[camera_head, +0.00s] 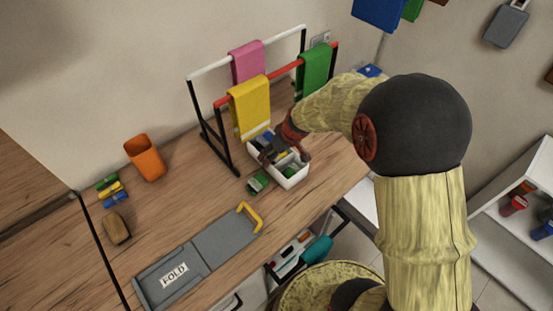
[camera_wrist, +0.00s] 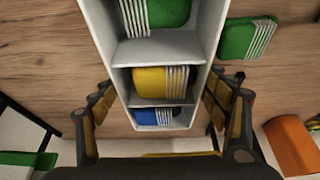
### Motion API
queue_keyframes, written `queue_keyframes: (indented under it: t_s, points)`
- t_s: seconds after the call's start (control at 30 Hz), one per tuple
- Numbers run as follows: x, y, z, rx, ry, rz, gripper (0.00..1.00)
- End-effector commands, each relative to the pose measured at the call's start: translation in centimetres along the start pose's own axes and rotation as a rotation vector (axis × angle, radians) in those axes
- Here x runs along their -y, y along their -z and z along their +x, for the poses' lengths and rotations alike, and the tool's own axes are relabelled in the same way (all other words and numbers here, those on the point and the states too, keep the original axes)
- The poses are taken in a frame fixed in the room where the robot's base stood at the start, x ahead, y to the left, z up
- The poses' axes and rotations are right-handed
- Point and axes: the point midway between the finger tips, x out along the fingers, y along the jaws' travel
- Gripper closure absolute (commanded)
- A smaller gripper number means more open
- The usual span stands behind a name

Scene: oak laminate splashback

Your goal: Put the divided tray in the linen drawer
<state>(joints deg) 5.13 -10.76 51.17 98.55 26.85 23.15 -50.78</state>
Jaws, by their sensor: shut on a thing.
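The divided tray (camera_head: 293,181) is white and stands on the wooden counter beside the towel rack. In the wrist view the tray (camera_wrist: 163,50) shows compartments with green (camera_wrist: 170,12), yellow (camera_wrist: 150,80) and blue (camera_wrist: 150,116) folded cloths. My gripper (camera_head: 283,153) reaches over the tray from above. In the wrist view its fingers (camera_wrist: 160,100) are on both long sides of the tray, shut on it.
A green folded cloth (camera_head: 257,183) lies close beside the tray. The rack with hanging pink (camera_head: 247,63), yellow (camera_head: 250,106) and green (camera_head: 313,71) towels stands close behind. A grey folding board (camera_head: 225,242) lies at the front.

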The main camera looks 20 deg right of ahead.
Motion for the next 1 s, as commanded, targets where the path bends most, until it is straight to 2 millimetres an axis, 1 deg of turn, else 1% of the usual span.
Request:
queue_keyframes:
  t_s: [0.03,0.07,0.1,0.37,0.47,0.73,0.83,1.0]
  points:
    - [0.0,0.1,0.0,-0.001,-0.001,0.0,0.52]
    - [0.0,0.1,0.0,-0.001,-0.001,0.0,0.55]
    - [0.0,0.1,0.0,-0.001,-0.001,0.0,0.56]
    - [0.0,0.2,-0.4,-0.002,-0.001,0.0,0.56]
    - [0.0,0.5,-1.1,-0.002,0.0,0.001,0.56]
    - [0.0,1.6,-3.6,-0.003,-0.001,0.0,0.56]
    - [-0.1,0.4,-3.7,0.0,0.0,0.002,0.56]
    - [-0.1,-1.3,-4.5,-0.002,-0.001,0.001,0.56]
